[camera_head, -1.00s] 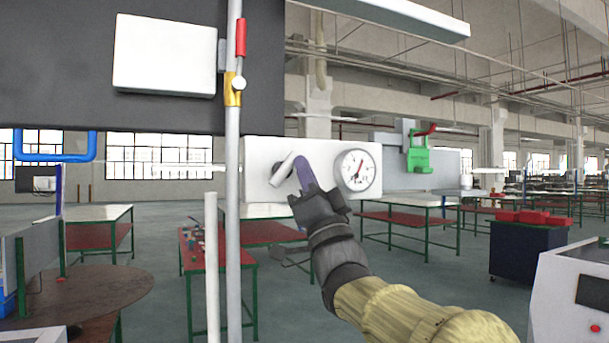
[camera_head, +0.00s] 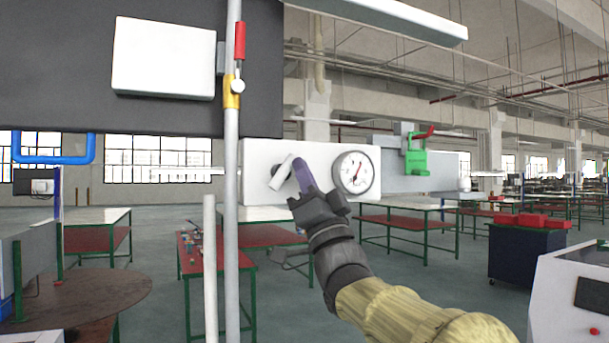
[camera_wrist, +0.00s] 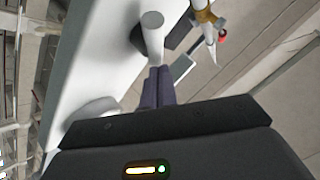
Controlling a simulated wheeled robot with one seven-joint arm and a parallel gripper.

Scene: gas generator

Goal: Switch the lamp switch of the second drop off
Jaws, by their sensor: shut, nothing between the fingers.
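A white box panel (camera_head: 325,151) carries a white lever-like switch handle (camera_head: 281,172) on a dark round base at its left. The handle is tilted, its upper end to the right. My gripper (camera_head: 300,163) is shut and empty, its purple fingers just right of the handle. In the wrist view the fingers (camera_wrist: 157,72) point at the white handle (camera_wrist: 152,38) and meet its lower end in the picture; I cannot tell whether they touch. Part of the panel is hidden behind my gripper.
A round gauge (camera_head: 354,174) sits on the panel right of my gripper. A vertical grey pipe (camera_head: 232,200) with a yellow fitting and red valve handle (camera_head: 239,40) stands to the left. A green-and-red device (camera_head: 418,158) is at the right. Tables stand behind.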

